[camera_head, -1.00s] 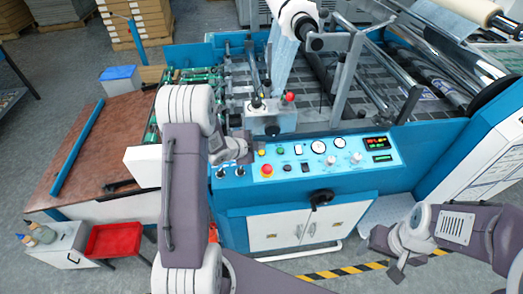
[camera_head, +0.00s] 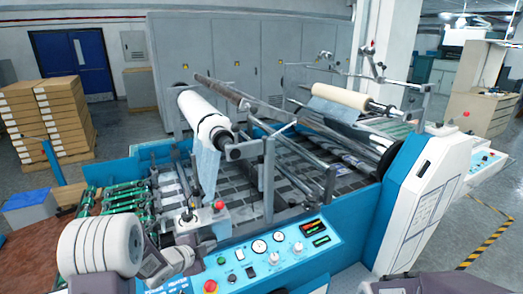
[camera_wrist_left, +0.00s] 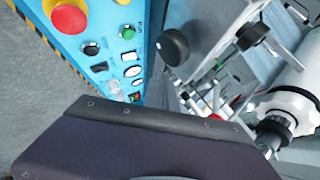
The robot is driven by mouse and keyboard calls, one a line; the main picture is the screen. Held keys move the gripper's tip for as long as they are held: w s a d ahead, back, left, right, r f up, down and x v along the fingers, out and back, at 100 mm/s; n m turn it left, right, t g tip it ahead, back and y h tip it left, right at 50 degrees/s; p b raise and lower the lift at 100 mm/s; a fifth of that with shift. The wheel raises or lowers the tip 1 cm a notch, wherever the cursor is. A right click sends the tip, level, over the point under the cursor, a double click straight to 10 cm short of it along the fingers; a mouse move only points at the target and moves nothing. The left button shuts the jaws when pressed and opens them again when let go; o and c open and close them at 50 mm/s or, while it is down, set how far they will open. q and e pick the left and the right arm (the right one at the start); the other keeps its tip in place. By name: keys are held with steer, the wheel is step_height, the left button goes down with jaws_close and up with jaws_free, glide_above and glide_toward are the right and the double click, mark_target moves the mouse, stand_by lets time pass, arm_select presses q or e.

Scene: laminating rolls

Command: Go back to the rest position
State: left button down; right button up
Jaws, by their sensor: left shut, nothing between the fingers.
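My left gripper (camera_head: 176,262) is at the lower left of the head view, in front of the laminating machine's blue control panel (camera_head: 285,262). It is shut and empty. In the left wrist view a dark part of my own arm or gripper fills the bottom, and the fingertips cannot be made out. The panel also shows there (camera_wrist_left: 100,45), with a red stop button (camera_wrist_left: 69,18) at the upper left. My right gripper is not in view; only a bit of my right arm shows at the bottom right of the head view.
A white film roll (camera_head: 205,117) sits over the laminating machine, and a cream roll (camera_head: 340,97) is farther back. A white side cabinet (camera_head: 420,200) stands at the right. Stacked boxes (camera_head: 45,115) are at the left. The floor at the far right is open.

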arm_select(q)
steer(key=s+d+r+n+y+b, duration=0.1)
steer(key=s+d+r+n+y, duration=0.1)
steer(key=s+d+r+n, duration=0.15)
steer(key=s+f+n+g+y, duration=0.1)
steer(key=s+f+n+g, duration=0.25)
steer(key=s, duration=0.45)
steer(key=s+f+n+g, duration=0.25)
steer(key=s+n, duration=0.25)
steer(key=s, duration=0.3)
steer(key=s+f+n+g+y, duration=0.15)
steer(key=s+n+g, duration=0.25)
steer(key=s, duration=0.4)
step_height(320, 180, down, 74)
steer(key=b, duration=7.4)
steer(key=shift+w+a+f+h, duration=0.15)
steer(key=shift+w+h, duration=0.1)
steer(key=shift+h, duration=0.1)
